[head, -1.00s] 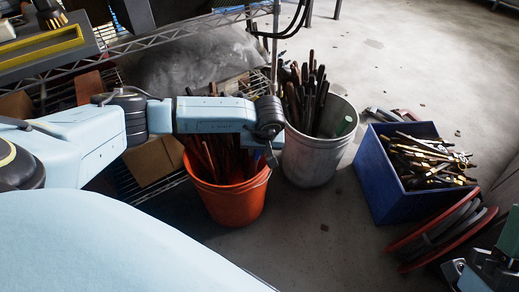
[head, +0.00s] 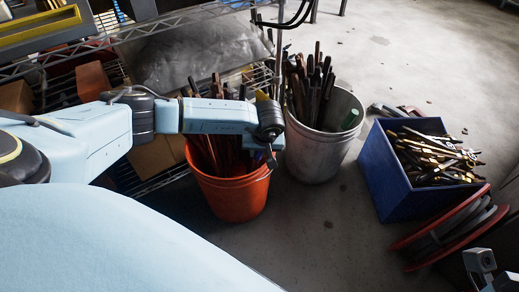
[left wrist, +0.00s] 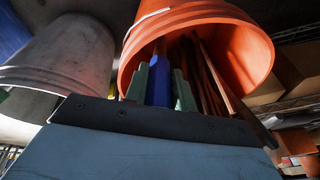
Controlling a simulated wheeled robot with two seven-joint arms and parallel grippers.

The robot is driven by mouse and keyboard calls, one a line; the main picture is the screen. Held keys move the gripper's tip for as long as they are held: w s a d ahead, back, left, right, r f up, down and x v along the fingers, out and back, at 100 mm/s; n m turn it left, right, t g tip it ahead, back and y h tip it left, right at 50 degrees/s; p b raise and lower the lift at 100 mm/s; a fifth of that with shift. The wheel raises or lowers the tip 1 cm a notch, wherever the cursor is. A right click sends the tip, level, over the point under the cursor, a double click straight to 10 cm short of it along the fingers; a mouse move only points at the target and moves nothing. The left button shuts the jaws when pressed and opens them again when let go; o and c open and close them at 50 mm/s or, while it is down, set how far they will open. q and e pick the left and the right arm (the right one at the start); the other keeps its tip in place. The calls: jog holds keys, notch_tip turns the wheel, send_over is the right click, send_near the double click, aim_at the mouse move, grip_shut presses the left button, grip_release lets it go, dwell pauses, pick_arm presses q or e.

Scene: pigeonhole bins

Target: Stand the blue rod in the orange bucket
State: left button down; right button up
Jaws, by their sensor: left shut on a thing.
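The orange bucket (head: 232,198) stands on the floor at the centre of the head view, with several brown rods in it. In the left wrist view its open mouth (left wrist: 245,40) faces the camera. My left gripper (left wrist: 161,82) is shut on the blue rod (left wrist: 161,70), which lies between its green fingers. The rod points toward the bucket's mouth and overlaps it; how deep it reaches, I cannot tell. In the head view my left wrist is over the bucket's right rim, and the rod is not clearly visible. Part of my right gripper (head: 481,264) shows at bottom right.
A white bucket (head: 312,160) full of dark rods stands close on the right of the orange one. A blue crate (head: 395,200) of tools and reels (head: 440,235) lie farther right. A wire shelf (head: 170,32) stands behind. Floor in front of the buckets is clear.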

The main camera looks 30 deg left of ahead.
pick_arm(q)
jog(key=shift+x, duration=0.8)
jog(key=c, duration=1.5)
grip_release()
jog(key=shift+f, duration=0.1)
jog(key=shift+o, duration=0.2)
jog(key=shift+s, duration=0.1)
jog(key=o, duration=0.5)
jog(key=shift+o, duration=0.2)
